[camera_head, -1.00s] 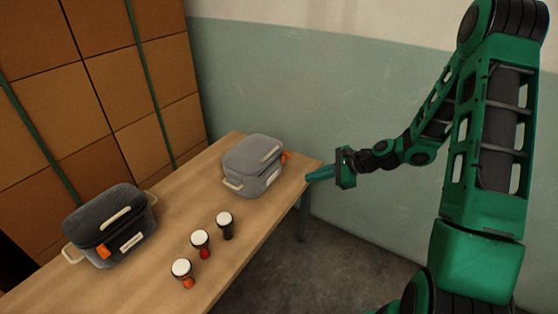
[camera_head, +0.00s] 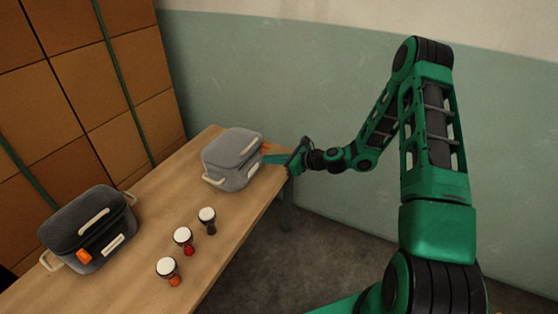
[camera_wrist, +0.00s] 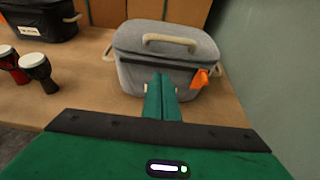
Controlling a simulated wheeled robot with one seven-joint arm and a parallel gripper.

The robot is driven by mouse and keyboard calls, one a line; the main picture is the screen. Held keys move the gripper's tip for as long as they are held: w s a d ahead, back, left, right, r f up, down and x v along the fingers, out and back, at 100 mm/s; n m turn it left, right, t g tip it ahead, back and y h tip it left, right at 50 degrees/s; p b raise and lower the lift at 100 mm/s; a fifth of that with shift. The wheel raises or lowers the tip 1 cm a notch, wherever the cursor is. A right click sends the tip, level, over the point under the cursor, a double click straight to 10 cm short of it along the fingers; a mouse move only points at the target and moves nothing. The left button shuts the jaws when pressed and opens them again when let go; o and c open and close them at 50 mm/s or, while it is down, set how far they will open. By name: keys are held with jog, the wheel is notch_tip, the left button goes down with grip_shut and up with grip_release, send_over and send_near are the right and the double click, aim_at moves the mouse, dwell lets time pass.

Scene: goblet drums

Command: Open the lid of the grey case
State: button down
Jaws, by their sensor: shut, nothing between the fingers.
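The grey case (camera_head: 228,160) stands on the far right part of the table with its lid closed. It also shows in the wrist view (camera_wrist: 137,67), with a cream handle on the lid and an orange tab (camera_wrist: 200,78) on its front, to the right of my fingers. The orange tab shows at the case's right side in the head view (camera_head: 267,148). My gripper (camera_head: 268,158) is shut and empty, with its green fingers pointing at the case's front. In the wrist view the fingertips (camera_wrist: 161,80) cover part of that front. I cannot tell whether they touch it.
A dark case (camera_head: 85,225) with an orange tab stands at the table's near left. Three small goblet drums stand between the cases: black (camera_head: 207,220), red (camera_head: 184,240) and orange (camera_head: 168,271). The wooden table (camera_head: 225,240) is otherwise bare. A green and white wall rises behind.

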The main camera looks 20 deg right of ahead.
aim_at(250, 153)
jog(key=w+a, duration=0.1)
jog(key=w+a+r, duration=0.1)
jog(key=a, duration=0.1)
jog(key=shift+w+r, duration=0.2)
jog(key=shift+w, duration=0.2)
jog(key=shift+w+a+r, duration=0.15)
jog(key=shift+w+r, duration=0.1)
jog(key=shift+r, duration=0.25)
